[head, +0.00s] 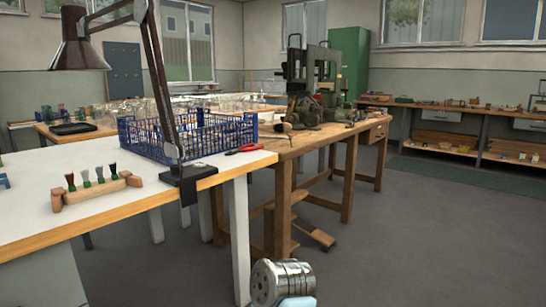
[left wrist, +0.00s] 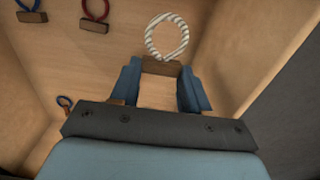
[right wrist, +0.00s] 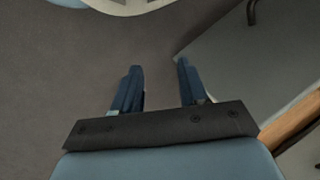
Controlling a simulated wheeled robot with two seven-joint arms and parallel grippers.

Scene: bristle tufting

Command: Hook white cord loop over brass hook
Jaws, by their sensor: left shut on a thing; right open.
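A white twisted cord loop (left wrist: 167,37) stands out from a small brown wooden block in the left wrist view. My left gripper (left wrist: 162,72) is shut on that block (left wrist: 163,67), with one blue finger on each side of it. The loop itself is free beyond the fingertips. Whether the block is clear of the wooden surface behind it I cannot tell. My right gripper (right wrist: 158,68) is open and empty over grey floor in the right wrist view. I cannot make out a brass hook in any view.
The left wrist view shows a wooden-walled bin (left wrist: 225,35) with a red loop (left wrist: 96,10) and blue loop (left wrist: 27,4) on blocks. In the head view, a white-topped bench (head: 110,213) carries a blue crate (head: 190,137), lamp (head: 78,50) and brush block (head: 95,186). Floor at right is clear.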

